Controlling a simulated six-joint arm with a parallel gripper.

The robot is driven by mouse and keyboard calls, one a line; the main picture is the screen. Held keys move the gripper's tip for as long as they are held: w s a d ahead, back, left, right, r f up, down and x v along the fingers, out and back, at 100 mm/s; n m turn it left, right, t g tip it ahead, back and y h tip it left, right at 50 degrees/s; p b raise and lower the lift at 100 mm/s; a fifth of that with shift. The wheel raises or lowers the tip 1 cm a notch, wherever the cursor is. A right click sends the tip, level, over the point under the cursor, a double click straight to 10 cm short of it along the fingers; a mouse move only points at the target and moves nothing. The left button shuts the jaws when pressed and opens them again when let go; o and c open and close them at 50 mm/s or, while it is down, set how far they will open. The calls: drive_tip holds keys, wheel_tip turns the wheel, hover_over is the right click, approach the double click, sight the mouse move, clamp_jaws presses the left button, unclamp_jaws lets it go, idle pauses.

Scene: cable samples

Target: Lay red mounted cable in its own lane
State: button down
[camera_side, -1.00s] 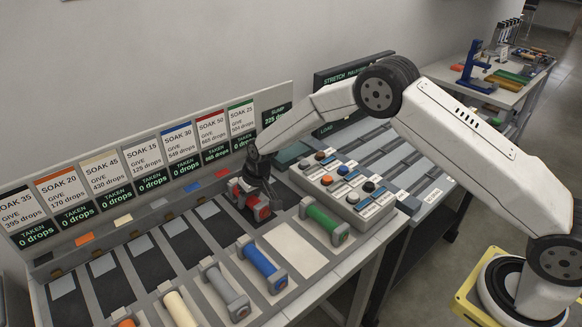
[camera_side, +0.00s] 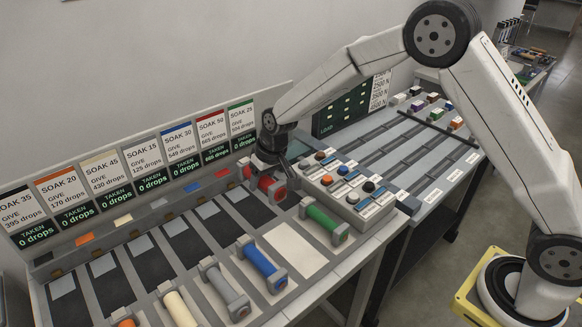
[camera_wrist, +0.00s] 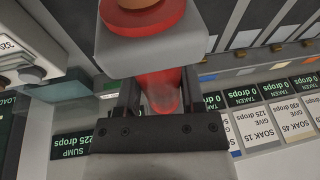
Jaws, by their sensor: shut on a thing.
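The red mounted cable (camera_side: 267,183) is a red rod with grey end blocks. My gripper (camera_side: 270,165) is shut on it and holds it above the right end of the soak bays, in front of the SOAK 50 and SOAK 25 signs. In the wrist view the red rod (camera_wrist: 160,88) sits between the two dark fingers (camera_wrist: 158,105), with a grey end block (camera_wrist: 150,45) towards the top. The grey lanes (camera_side: 440,150) lie on the bench at the right, with coloured blocks at their far end and white labels at their near end. The label texts are too small to read.
A button box (camera_side: 345,185) stands between the soak bays and the lanes. Green (camera_side: 325,220), blue (camera_side: 263,265), grey (camera_side: 225,290) and cream (camera_side: 180,310) mounted cables lie along the front. A dark screen panel (camera_side: 345,110) stands behind the lanes.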

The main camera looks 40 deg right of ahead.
drive_tip(key=s+d+r, duration=0.1)
drive_tip(key=s+r, duration=0.2)
drive_tip(key=s, duration=0.5)
drive_tip(key=shift+s+d+r, duration=0.2)
drive_tip(key=shift+r, duration=0.15)
drive_tip(key=shift+f, duration=0.1)
hover_over(292, 248)
wheel_tip(292, 248, down, 5)
drive_tip(key=shift+m, duration=0.3)
drive_tip(key=shift+s+d+f, duration=0.1)
drive_tip(key=shift+s+f, duration=0.1)
drive_tip(key=shift+f, duration=0.85)
drive_tip(key=shift+s+f, duration=0.2)
drive_tip(key=shift+f, duration=0.85)
drive_tip(key=shift+f, duration=0.1)
drive_tip(key=shift+f, duration=1.65)
drive_tip(key=shift+f, duration=0.15)
drive_tip(key=shift+c, duration=1)
unclamp_jaws()
